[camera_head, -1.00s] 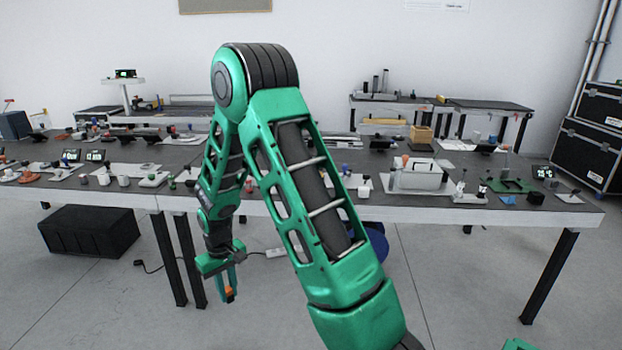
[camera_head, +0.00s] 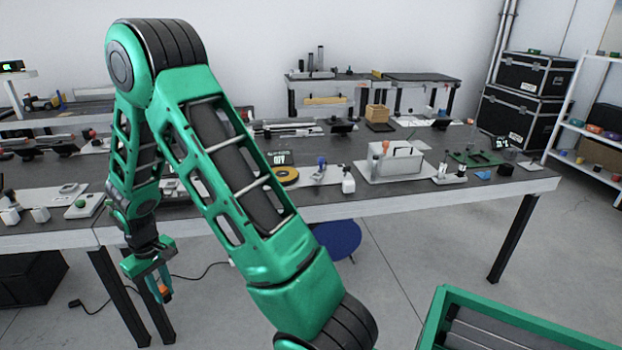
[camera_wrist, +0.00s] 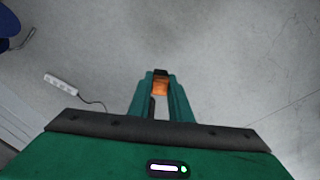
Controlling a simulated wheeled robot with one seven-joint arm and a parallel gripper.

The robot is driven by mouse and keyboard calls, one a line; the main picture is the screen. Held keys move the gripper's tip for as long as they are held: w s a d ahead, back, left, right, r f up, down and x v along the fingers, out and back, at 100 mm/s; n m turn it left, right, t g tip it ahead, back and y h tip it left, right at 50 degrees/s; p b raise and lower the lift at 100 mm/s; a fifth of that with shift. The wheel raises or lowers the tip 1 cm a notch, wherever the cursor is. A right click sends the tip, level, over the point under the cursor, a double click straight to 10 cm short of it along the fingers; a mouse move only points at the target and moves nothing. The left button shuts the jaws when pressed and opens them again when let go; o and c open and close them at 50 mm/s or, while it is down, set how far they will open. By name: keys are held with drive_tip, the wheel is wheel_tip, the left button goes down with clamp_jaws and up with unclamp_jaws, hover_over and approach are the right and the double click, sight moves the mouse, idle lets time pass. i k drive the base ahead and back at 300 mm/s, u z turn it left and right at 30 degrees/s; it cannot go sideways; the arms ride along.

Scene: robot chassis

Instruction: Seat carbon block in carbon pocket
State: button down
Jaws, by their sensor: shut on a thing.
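My gripper (camera_head: 160,289) hangs low in front of the long table, left of the middle in the head view, above the floor. It points down and is shut on a small orange and black block (camera_wrist: 160,88). In the wrist view the block sits between the two green fingertips, with a dark end past an orange part. The frames do not show plainly whether it is the carbon block. I cannot pick out the carbon pocket among the small fixtures on the table.
The long grey table (camera_head: 345,204) carries several small fixtures, among them a white bin (camera_head: 398,160) and a green plate (camera_head: 473,158). Black cases (camera_head: 534,75) and a shelf (camera_head: 592,128) stand at the right. A blue round seat (camera_head: 338,238) is under the table. A power strip (camera_wrist: 62,82) lies on the floor.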

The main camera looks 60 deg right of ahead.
sight(317, 176)
drive_tip(key=z, duration=1.55)
